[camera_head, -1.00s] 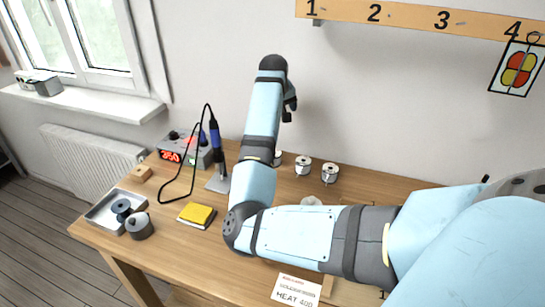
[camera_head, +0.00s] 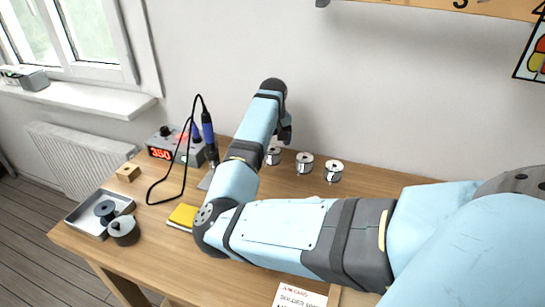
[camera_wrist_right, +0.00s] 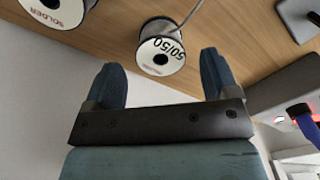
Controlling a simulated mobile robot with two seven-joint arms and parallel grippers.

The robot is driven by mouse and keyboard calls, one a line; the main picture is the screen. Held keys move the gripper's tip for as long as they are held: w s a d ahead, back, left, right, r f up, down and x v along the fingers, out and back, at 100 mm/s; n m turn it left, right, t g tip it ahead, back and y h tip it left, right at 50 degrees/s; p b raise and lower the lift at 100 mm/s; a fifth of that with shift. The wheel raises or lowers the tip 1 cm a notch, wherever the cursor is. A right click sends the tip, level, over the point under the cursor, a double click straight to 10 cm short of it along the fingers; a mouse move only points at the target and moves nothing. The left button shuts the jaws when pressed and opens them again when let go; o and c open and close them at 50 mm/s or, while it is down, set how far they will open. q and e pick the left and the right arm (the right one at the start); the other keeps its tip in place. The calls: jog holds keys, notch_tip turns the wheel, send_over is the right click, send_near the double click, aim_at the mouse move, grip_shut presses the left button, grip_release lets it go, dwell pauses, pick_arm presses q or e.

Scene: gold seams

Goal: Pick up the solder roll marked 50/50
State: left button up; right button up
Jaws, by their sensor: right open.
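The solder roll marked 50/50 (camera_wrist_right: 161,54) is a small spool with a white label, seen in the right wrist view just ahead of and between my fingertips, apart from both. In the head view it appears to be the leftmost roll (camera_head: 273,156) of the row at the table's back, partly beside my arm. My right gripper (camera_wrist_right: 160,62) is open and empty. In the head view the gripper (camera_head: 285,133) is dark, seen side-on, just above that roll. My left gripper is not in view.
Two more rolls stand to the right: a middle roll (camera_head: 304,163), whose label reads SOLDER in the wrist view (camera_wrist_right: 58,10), and a right roll (camera_head: 333,171). The soldering station (camera_head: 175,148), yellow sponge (camera_head: 183,216) and grey tray (camera_head: 82,221) lie left. The wall (camera_head: 420,110) rises close behind.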

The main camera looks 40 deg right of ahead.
aim_at(273, 153)
jog(key=f+b, duration=0.1)
jog(key=f, duration=0.4)
jog(key=shift+w+f, duration=0.1)
jog(key=shift+w, duration=0.1)
jog(key=c, duration=1.2)
jog(key=shift+c, duration=0.5)
jog(key=shift+r, duration=0.25)
